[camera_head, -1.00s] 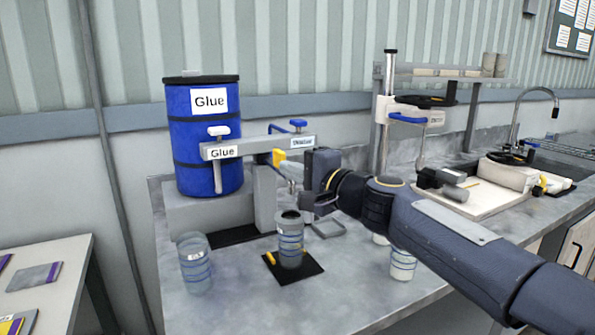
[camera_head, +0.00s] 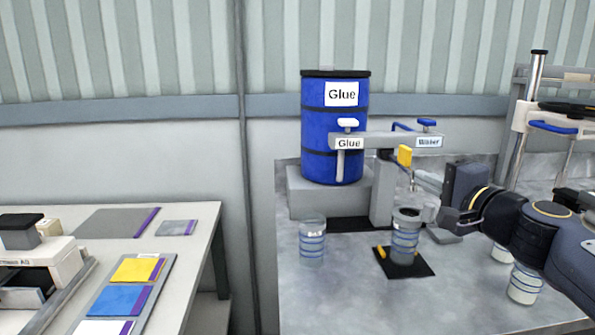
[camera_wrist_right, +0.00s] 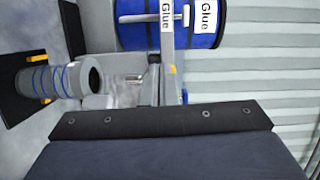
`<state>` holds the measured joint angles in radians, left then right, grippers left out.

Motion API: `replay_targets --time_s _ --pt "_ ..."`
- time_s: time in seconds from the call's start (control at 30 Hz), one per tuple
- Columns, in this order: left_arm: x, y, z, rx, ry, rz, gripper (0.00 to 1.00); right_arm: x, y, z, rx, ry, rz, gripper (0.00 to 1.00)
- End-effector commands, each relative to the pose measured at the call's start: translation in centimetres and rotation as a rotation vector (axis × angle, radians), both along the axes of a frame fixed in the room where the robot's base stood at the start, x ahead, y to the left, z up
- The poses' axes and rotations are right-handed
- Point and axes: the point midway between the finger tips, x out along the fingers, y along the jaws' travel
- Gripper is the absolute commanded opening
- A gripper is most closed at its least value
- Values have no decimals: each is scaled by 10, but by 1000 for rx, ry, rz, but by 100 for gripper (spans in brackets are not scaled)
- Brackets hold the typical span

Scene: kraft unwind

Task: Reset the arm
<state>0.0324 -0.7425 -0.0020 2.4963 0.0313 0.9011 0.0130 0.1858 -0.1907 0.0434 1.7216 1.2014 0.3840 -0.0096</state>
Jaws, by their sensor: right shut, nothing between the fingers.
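My right arm comes in from the right in the head view. Its gripper (camera_head: 447,212) is shut and empty, in front of the dispenser valve and just right of a ringed cup (camera_head: 404,240). That cup stands upright on a black mat (camera_head: 424,268); it also shows at the left of the right wrist view (camera_wrist_right: 60,80). Whether the gripper touches the cup cannot be told. The blue glue drum (camera_head: 334,125) stands on a grey block behind, with the dispenser arm (camera_head: 385,140) reaching right from it. My left gripper is not in view.
A clear ringed cup (camera_head: 312,243) stands left of the mat. Another cup (camera_head: 524,285) stands at the right, beside my right arm. A separate table (camera_head: 205,240) on the left holds coloured sample sheets (camera_head: 122,300). The counter front is clear.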

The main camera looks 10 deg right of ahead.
Motion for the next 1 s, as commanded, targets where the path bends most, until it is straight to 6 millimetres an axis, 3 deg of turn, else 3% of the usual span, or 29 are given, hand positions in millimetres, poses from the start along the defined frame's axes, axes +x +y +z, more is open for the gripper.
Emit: replay_targets --time_s 0.17,0.33,0.5,0.8,0.83,0.87,1.0 --pt "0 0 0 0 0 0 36 -57 49 -56 -254 94 170 0" --pt "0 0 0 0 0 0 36 -135 89 -145 -562 242 385 0" --pt "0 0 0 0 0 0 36 -193 101 -211 -770 363 529 0" --pt "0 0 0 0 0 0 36 -270 97 -296 -1037 534 705 0" --pt "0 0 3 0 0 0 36 -276 96 -299 -1058 548 717 0" --pt "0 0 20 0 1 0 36 -273 96 -279 -1050 542 711 0" --pt "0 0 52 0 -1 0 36 -272 96 -246 -1047 541 710 0"
